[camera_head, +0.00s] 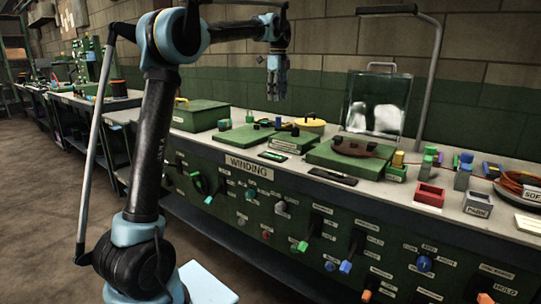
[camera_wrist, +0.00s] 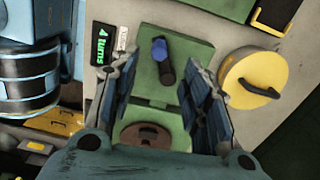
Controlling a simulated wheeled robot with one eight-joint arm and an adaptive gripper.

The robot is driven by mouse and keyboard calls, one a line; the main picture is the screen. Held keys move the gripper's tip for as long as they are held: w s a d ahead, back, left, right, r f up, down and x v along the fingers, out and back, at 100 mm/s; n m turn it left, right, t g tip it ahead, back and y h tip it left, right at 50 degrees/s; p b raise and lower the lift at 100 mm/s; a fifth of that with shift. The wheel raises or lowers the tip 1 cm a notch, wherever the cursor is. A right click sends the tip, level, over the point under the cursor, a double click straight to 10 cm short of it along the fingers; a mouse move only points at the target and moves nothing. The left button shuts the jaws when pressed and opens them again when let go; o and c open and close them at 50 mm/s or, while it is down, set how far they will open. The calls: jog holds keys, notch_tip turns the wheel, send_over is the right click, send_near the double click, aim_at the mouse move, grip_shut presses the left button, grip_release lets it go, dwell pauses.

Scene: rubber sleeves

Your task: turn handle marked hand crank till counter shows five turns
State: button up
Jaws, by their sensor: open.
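My gripper (camera_head: 277,85) hangs above the bench in the head view. Its two fingers stand apart and empty in the wrist view (camera_wrist: 153,80). Between and beyond the fingertips, a dark handle (camera_wrist: 166,73) with a blue end (camera_wrist: 159,48) lies over a green box (camera_wrist: 192,53). I cannot tell whether the fingers touch it. A counter display (camera_wrist: 101,45) beside the box reads "4 turns" in green; it also shows small on the bench front in the head view (camera_head: 272,156). A small label (camera_wrist: 122,38) by the display is unreadable, so the hand crank marking cannot be read.
A yellow round lid (camera_wrist: 240,82) with a black handle is right of the box in the wrist view. A brown round part (camera_wrist: 145,138) lies nearer my wrist. A clear upright panel (camera_head: 376,103) and red tray (camera_head: 429,195) stand further right on the bench.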

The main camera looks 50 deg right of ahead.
jog(key=shift+f, duration=0.1)
dwell(0.3)
jog(key=s+f+g+h, duration=0.1)
jog(key=s+d+f+n+g+h, duration=0.1)
jog(key=s+f+h, duration=0.1)
jog(key=s+d+f+g+h, duration=0.1)
jog(key=s+f, duration=0.1)
jog(key=shift+d+f, duration=0.1)
jog(key=shift+d, duration=0.05)
jog(key=s+f+n+g+h, duration=0.2)
jog(key=s+n+h, duration=0.1)
jog(key=h, duration=0.2)
jog(key=n+t+h, duration=0.7)
jog(key=n+h, duration=0.2)
jog(key=n, duration=0.5)
send_near(278, 119)
jog(key=d, duration=0.3)
jog(key=w+d, duration=0.1)
jog(key=d, duration=0.3)
jog(key=w+d, duration=0.1)
jog(key=d, duration=0.3)
grip_shut()
